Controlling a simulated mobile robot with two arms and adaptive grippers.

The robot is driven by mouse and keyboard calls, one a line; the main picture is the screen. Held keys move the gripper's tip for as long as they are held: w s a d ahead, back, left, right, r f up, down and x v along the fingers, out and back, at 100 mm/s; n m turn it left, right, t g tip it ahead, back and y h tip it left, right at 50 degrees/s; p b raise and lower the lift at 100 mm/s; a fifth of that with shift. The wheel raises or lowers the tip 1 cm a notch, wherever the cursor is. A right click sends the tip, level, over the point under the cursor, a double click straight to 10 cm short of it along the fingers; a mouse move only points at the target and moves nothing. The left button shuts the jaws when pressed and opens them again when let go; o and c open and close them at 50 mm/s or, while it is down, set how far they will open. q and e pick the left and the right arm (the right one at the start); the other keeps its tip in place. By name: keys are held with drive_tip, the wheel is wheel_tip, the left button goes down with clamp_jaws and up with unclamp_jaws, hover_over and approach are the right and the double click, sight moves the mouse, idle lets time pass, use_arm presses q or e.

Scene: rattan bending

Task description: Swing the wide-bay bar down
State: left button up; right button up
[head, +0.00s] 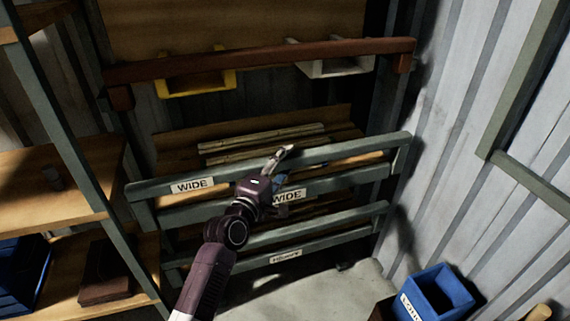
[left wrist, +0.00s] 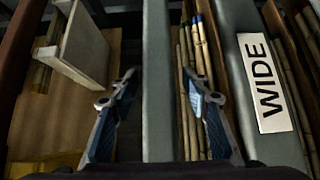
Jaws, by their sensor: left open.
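The upper grey-green bar (head: 340,152) with a WIDE label (head: 192,185) spans the rack's front, level and raised. A second grey-green bar (head: 345,183) below it also carries a WIDE label, partly hidden by my arm. My left gripper (head: 281,154) is open at the middle of the upper bar. In the left wrist view the fingers (left wrist: 160,90) are on either side of a grey bar (left wrist: 158,40), with nothing gripped; contact cannot be told. The lower WIDE label shows to the right (left wrist: 264,82). My right gripper is not in view.
Rattan poles (head: 262,137) lie on the shelf behind the bars. Above are a red-brown bar (head: 260,57), a yellow bin (head: 195,84) and a white bin (head: 330,68). A blue bin (head: 440,292) stands at lower right. A shelf post (head: 75,160) is at left.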

use_arm(q)
drive_tip(key=shift+w, duration=0.1)
drive_tip(key=shift+c, duration=0.5)
clamp_jaws()
